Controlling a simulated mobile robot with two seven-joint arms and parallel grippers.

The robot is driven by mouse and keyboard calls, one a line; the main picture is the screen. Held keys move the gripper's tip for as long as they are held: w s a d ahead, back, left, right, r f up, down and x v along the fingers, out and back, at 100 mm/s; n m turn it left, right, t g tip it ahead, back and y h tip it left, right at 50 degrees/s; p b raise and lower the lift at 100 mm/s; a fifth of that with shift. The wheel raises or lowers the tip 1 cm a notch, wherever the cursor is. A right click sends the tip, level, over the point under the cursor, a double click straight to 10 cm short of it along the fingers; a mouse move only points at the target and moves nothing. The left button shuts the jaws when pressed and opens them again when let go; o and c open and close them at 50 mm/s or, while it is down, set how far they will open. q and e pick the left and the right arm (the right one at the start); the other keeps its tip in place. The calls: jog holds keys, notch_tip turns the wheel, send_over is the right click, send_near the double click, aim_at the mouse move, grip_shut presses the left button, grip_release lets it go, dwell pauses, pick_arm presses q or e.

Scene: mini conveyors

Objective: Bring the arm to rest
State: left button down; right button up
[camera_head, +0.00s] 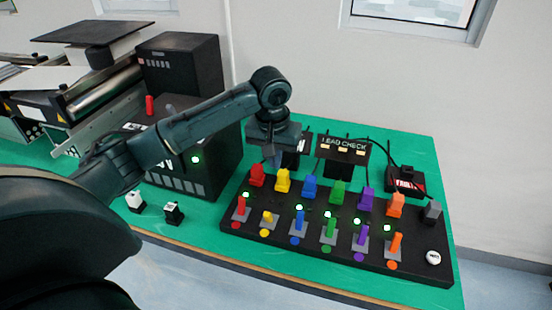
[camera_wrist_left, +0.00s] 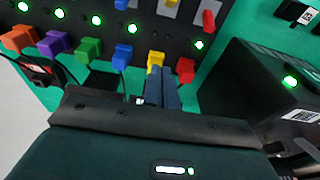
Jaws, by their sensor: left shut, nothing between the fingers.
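My left arm (camera_head: 190,125) comes in from the left of the head view and bends down at the wrist. My left gripper (camera_head: 277,160) points down behind the back row of the black board, near the red and yellow blocks. In the left wrist view its fingers (camera_wrist_left: 163,82) are together with nothing between them, close to the yellow block (camera_wrist_left: 155,60) and the red block (camera_wrist_left: 185,70). I cannot tell whether they touch anything. My right gripper is not in view.
The black board (camera_head: 300,252) holds coloured blocks, levers and green lights. A "LEAD CHECK" sign (camera_head: 343,148) and a small black box (camera_head: 405,182) stand behind it. A large black box (camera_head: 205,165) is left of it. Green table (camera_head: 190,240) shows bare in front.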

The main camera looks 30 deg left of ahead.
pick_arm(q)
jog(key=s+d+f+m+t+h, duration=0.1)
jog(key=s+d+f+m+h, duration=0.3)
jog(key=s+d+f, duration=0.8)
jog(key=s+a+f+t+y, duration=0.1)
jog(key=s+a+y, duration=0.25)
jog(key=s, duration=1.05)
jog(key=w+d+f+t+h, duration=0.1)
jog(key=w+d+f+t, duration=0.1)
jog(key=f+t, duration=0.1)
jog(key=w+d+f+m+t+h, duration=0.1)
jog(key=w+d+f+t+h, duration=0.1)
jog(key=f, duration=0.3)
jog(key=shift+w+d+f+t, duration=0.3)
jog(key=shift+w+d+t, duration=0.1)
jog(key=shift+w+t, duration=0.4)
